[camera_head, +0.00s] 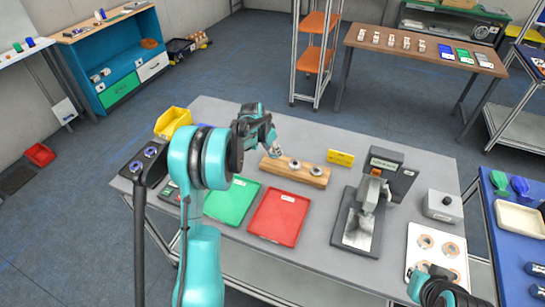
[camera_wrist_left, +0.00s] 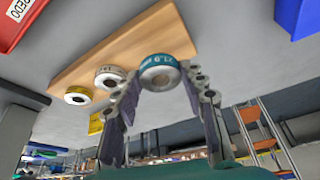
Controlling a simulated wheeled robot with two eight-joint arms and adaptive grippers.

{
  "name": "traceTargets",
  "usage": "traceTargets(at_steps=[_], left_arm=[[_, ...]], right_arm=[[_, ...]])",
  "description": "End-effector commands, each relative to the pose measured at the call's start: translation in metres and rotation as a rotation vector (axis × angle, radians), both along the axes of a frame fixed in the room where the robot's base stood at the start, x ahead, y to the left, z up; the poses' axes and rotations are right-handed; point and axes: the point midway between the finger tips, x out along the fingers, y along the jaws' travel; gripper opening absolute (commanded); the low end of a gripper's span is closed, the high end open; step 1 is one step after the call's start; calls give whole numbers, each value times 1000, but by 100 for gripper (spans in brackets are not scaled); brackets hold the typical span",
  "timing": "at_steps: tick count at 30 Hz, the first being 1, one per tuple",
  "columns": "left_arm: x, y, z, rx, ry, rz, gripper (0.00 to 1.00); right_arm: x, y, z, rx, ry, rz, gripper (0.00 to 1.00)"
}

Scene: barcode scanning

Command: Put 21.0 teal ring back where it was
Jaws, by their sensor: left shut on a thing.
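A teal ring labelled 21.0 (camera_wrist_left: 160,72) with a metal centre is between the fingertips of my left gripper (camera_wrist_left: 160,82), which is shut on it. In the head view my left gripper (camera_head: 274,150) is at the left end of a wooden block (camera_head: 307,178). The block also shows in the wrist view (camera_wrist_left: 125,47), with the ring at its end. I cannot tell whether the ring touches the block.
A green tray (camera_head: 232,203) and a red tray (camera_head: 278,217) lie in front of the block. A yellow sign (camera_head: 341,158) stands behind it, a yellow bin (camera_head: 172,122) to the left. A grey stand device (camera_head: 365,210) is to the right.

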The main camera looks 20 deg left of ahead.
Motion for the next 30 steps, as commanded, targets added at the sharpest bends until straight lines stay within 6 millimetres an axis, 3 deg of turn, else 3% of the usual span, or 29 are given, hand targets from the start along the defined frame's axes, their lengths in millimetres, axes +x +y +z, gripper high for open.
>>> traceTargets(at_steps=[6, 18, 19, 21, 30], left_arm=[[0, 0, -33, 0, 0, 0, 0], [0, -1, -39, 0, 0, 0, 0], [0, -1, -39, 0, 0, 0, 46], [0, -1, -38, 0, 0, 0, 62], [0, -1, -37, 0, 0, 0, 62]], right_arm=[[0, 0, -8, 0, 0, 0, 0], [0, 0, -12, 0, 0, 0, 0], [0, 0, -11, 0, 0, 0, 0], [0, 0, -11, 0, 0, 0, 0], [0, 0, -10, 0, 0, 0, 0]])
